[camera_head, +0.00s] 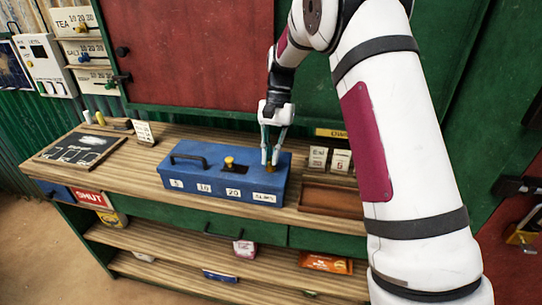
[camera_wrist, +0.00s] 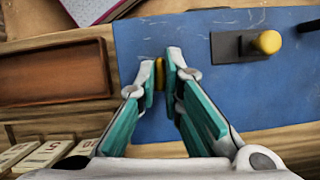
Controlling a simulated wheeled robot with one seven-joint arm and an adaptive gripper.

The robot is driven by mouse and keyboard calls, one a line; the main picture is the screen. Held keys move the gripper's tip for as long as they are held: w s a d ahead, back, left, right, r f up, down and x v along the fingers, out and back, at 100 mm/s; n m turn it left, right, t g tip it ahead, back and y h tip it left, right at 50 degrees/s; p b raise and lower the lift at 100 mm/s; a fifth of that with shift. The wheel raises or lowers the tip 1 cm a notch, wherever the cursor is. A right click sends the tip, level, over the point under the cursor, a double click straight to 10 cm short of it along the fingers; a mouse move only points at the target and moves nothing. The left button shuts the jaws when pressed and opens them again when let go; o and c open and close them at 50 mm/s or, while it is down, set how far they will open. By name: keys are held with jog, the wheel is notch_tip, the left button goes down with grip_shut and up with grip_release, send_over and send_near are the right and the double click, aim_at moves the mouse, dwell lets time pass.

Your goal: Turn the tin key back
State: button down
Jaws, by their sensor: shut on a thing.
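The blue tin (camera_head: 190,189) stands on the wooden counter, with a black handle and a yellow knob (camera_head: 229,161) on its lid. Its lid fills much of the wrist view (camera_wrist: 240,100), where the yellow knob (camera_wrist: 267,42) sits on a dark plate. My gripper (camera_head: 270,162) points down at the right end of the lid. In the wrist view my gripper (camera_wrist: 162,74) is shut on a small brass-coloured key (camera_wrist: 159,73), seen nearly edge-on between the fingertips. The key's lower part and the lock are hidden.
A brown wooden tray (camera_head: 330,199) and white number cards (camera_head: 340,160) stand right of the tin. A slate board (camera_head: 75,149) lies at the counter's left. Red and green shutters rise behind. The counter between slate and tin is mostly clear.

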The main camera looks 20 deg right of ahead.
jog(key=shift+n+h, duration=0.3)
jog(key=shift+n, duration=0.3)
jog(key=c, duration=1.7)
grip_release()
jog(key=v, duration=1.2)
jog(key=shift+w, duration=0.15)
